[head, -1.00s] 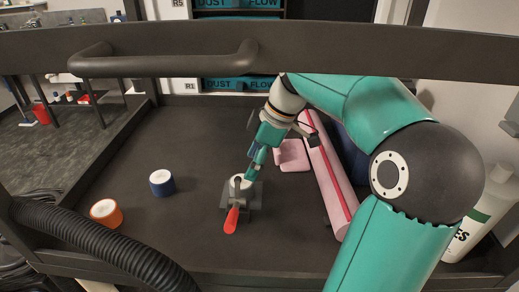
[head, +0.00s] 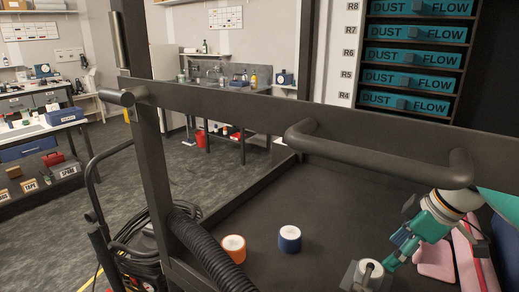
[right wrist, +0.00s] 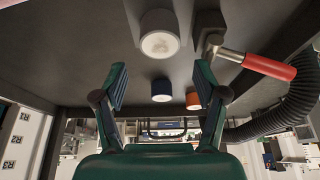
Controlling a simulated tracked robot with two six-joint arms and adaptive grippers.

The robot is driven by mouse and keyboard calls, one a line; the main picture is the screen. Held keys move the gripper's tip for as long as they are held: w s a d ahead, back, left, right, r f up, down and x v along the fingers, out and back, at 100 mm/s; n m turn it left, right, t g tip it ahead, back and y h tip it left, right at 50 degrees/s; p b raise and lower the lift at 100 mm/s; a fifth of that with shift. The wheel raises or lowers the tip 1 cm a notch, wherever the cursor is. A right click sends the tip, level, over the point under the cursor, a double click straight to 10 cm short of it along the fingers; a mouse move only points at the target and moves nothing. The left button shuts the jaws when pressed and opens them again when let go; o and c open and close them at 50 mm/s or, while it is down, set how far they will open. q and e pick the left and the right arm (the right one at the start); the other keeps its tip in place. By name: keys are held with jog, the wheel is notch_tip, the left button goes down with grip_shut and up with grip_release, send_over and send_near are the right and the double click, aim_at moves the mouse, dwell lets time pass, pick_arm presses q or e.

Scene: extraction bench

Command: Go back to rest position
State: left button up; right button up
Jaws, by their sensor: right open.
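My right gripper (head: 393,261) is low at the right of the head view, beside a white-topped cylinder (head: 370,270) in a grey clamp fixture (head: 350,277). In the right wrist view the gripper (right wrist: 161,78) is open, with nothing between its fingers. The pale cylinder (right wrist: 159,36) shows beyond the fingertips, apart from them. The clamp's red handle (right wrist: 270,66) is to its right. My left gripper is in neither view.
A blue-sided roll (head: 289,240) and an orange one (head: 233,249) stand on the dark bench (head: 325,200). A black rail and handle (head: 380,150) cross in front. A ribbed hose (head: 205,248) runs at the left. Pink pieces (head: 435,262) lie at the right.

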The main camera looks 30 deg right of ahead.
jog(key=x, duration=1)
jog(key=shift+f, duration=0.1)
jog(key=s, duration=0.1)
jog(key=s+d+r+b, duration=0.1)
jog(key=shift+s+d+r+b, duration=0.1)
jog(key=shift+s+r+b, duration=0.2)
jog(key=shift+s, duration=0.1)
jog(key=shift+s+d+r, duration=0.1)
jog(key=shift+s+d, duration=0.1)
jog(key=shift+s, duration=0.15)
